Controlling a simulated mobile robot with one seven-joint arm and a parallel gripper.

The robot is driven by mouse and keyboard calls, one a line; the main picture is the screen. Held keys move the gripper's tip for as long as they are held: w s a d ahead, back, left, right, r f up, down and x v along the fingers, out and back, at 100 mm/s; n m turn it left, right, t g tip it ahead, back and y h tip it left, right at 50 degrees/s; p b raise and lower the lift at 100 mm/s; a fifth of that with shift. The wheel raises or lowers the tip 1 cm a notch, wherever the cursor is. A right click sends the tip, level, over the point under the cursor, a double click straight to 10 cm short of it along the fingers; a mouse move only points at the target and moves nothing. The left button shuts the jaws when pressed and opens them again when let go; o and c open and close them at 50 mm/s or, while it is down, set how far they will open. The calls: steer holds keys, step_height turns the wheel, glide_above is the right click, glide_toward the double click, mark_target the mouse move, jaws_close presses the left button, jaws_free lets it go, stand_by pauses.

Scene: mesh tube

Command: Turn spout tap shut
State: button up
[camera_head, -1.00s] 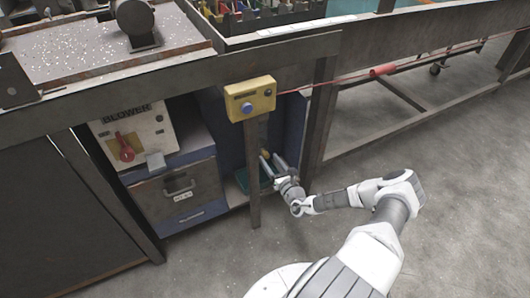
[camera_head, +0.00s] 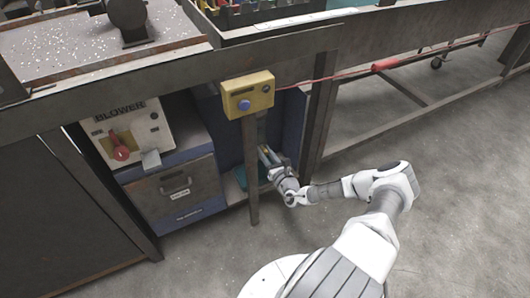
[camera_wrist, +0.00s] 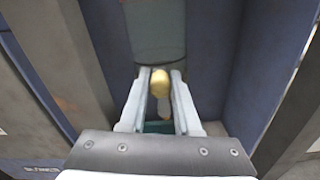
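A small yellow, rounded part (camera_wrist: 160,82), which looks like the spout tap, shows between my fingertips in the wrist view. A grey-green body (camera_wrist: 158,35) stands right behind it. My gripper (camera_wrist: 160,76) is open, with one finger on each side of the yellow part. A narrow gap seems to show on each side, but I cannot tell whether either finger touches it. In the head view my gripper (camera_head: 265,155) reaches into the blue recess under the bench, and the tap is mostly hidden there.
A bench leg (camera_head: 251,175) stands just left of my gripper, under a yellow button box (camera_head: 248,95). A white blower panel (camera_head: 125,135) with a red switch is above a drawer (camera_head: 176,187) at the left. Blue walls (camera_wrist: 205,50) flank the gripper.

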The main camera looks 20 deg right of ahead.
jaws_close()
stand_by(1.0)
